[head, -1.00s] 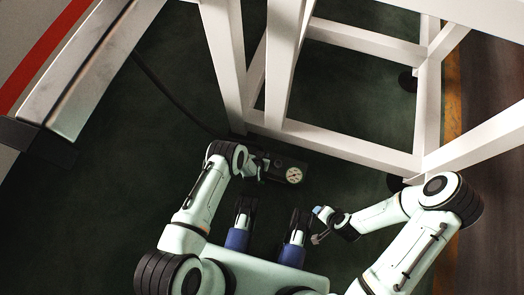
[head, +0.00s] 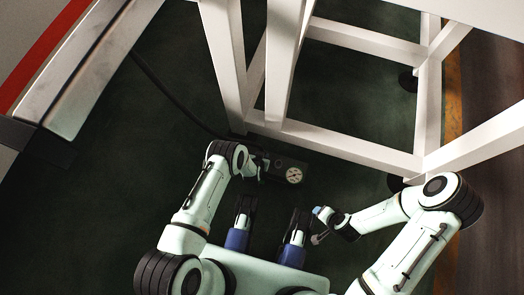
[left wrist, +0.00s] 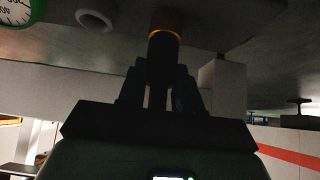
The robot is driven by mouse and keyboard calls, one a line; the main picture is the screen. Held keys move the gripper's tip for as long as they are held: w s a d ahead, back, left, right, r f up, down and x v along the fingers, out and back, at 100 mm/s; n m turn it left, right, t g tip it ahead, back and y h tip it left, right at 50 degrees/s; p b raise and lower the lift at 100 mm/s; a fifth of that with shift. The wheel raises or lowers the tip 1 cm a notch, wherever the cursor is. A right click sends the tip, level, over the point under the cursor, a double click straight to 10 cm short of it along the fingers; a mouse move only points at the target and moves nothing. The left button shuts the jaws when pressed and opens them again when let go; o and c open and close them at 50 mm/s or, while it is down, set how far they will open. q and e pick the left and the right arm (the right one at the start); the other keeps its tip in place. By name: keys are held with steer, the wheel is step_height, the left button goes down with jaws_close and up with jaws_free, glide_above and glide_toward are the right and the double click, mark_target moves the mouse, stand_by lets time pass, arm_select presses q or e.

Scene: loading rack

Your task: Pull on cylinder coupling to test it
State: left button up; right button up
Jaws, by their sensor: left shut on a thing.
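In the left wrist view, the dark cylinder coupling (left wrist: 164,48) with an orange ring stands between my fingertips. My left gripper (left wrist: 162,80) is shut on it from below in that picture. In the head view, my left gripper (head: 258,164) is at the left end of a dark box with a round white gauge (head: 294,175). The coupling is too dark and small to make out there. My right gripper (head: 319,226) is low in the middle of the head view, apart from the box; its opening is unclear.
A white frame (head: 345,143) stands right behind the gauge box, close to my left gripper. A black hose (head: 170,98) runs over the dark green floor towards the box. A pale beam (head: 85,75) lies at the upper left. Part of the gauge (left wrist: 14,12) shows in the left wrist view.

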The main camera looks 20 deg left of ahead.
arm_select(q)
steer(key=o, duration=1.1)
steer(key=shift+c, duration=0.2)
